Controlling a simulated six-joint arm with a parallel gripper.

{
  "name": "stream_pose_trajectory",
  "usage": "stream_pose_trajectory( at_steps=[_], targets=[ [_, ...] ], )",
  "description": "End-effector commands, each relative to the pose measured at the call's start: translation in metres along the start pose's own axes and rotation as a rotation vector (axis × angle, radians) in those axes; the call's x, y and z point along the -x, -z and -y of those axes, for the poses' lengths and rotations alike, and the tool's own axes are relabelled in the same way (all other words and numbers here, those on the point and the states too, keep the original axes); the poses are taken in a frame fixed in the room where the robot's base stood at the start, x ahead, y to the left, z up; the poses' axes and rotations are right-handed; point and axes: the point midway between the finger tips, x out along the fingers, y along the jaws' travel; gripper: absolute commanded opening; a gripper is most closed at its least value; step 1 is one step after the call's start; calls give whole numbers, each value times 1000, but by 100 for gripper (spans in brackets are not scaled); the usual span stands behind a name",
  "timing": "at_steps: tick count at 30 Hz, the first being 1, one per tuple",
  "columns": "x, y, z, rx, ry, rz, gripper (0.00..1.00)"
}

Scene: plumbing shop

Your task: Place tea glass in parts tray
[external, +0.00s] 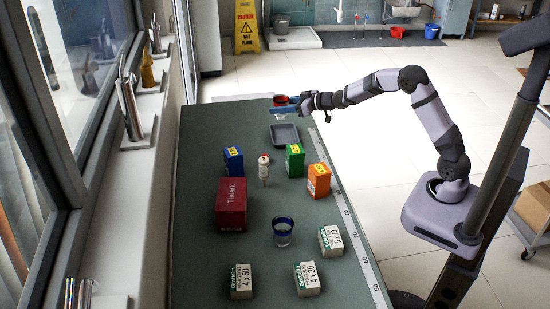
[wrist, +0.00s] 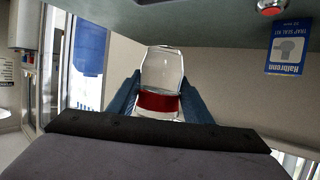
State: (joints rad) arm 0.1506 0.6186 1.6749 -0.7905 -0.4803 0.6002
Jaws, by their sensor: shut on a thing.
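My gripper (external: 284,108) is shut on the tea glass (external: 281,99), a clear glass with a red band, at the far end of the bench. The glass is held above and just beyond the grey parts tray (external: 285,141), apart from it. In the wrist view, the clear tea glass (wrist: 162,68) with its red band sits between the two blue fingers of my gripper (wrist: 159,92). The tray lies flat on the bench, and its visible floor looks empty.
Blue (external: 233,161), green (external: 294,160) and orange (external: 318,181) boxes stand nearer than the tray, with a small white bottle (external: 264,168) among them. A dark red box (external: 231,205), a blue-rimmed glass (external: 283,232) and several pale cartons (external: 307,279) are nearer still.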

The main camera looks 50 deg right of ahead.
Motion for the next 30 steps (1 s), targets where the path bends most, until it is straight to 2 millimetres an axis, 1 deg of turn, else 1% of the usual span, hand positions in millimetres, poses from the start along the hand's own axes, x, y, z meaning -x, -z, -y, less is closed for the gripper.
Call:
stream_pose_trajectory(
  at_steps=[1, 3, 7, 11, 13, 21, 24, 30],
  targets=[
    [1, -2, -9, -3, -5, -1, 18],
    [2, -5, -16, -2, -8, -2, 18],
    [3, -7, -22, -3, -10, -3, 18],
    [3, -10, -23, -3, -10, -2, 18],
    [1, -15, -23, -4, -10, 0, 18],
    [-12, -50, -22, -4, -10, 2, 18],
    [-16, -60, -22, -4, -10, 0, 18],
    [-18, -67, -22, -2, -11, -2, 18]
  ],
)
